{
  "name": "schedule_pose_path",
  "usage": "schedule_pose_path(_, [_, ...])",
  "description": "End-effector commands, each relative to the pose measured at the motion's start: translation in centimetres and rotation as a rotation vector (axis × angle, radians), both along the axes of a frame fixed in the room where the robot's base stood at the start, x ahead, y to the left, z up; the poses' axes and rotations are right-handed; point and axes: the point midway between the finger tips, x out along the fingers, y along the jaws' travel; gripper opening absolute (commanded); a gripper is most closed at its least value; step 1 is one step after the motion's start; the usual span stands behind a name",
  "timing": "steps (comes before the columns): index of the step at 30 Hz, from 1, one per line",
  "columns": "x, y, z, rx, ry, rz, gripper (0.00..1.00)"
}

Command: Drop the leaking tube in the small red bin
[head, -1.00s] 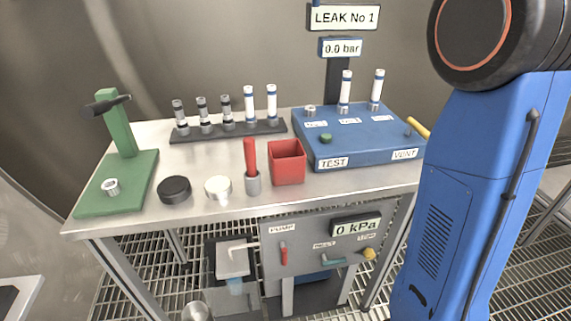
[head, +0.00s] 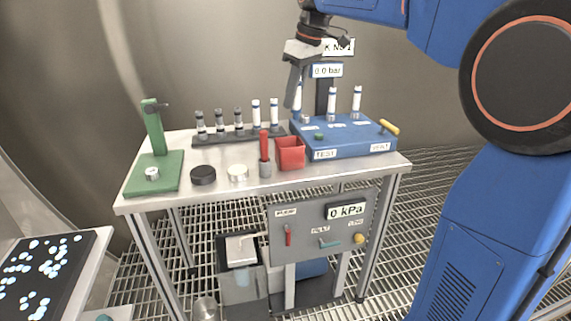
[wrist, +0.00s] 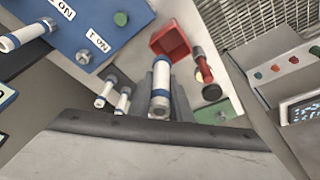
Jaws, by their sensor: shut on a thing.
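My gripper (head: 294,103) points downward above the left end of the blue test block (head: 345,137). It is shut on a white tube with blue bands (wrist: 161,88), which shows between the dark fingers in the wrist view; in the head view a finger mostly hides it. The small red bin (head: 291,155) stands on the bench in front of the block's left end, below my gripper and apart from it. In the wrist view the open bin (wrist: 168,42) lies just beyond the tube, and no tube shows in it.
Two white tubes (head: 332,103) stand in the test block. A rack (head: 212,138) behind the bin holds several tubes. A red-handled tool in a grey holder (head: 265,150) stands close left of the bin. A green stand (head: 153,170) and two round caps (head: 203,175) are farther left.

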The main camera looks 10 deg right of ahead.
Motion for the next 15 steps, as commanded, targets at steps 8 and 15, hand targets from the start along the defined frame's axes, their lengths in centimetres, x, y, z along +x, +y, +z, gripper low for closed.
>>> schedule_pose_path(8, [-0.1,0.0,-1.7,-0.001,0.002,-0.001,0.00])
schedule_pose_path(15, [-0.2,0.0,-4.2,-0.001,0.002,-0.001,0.00])
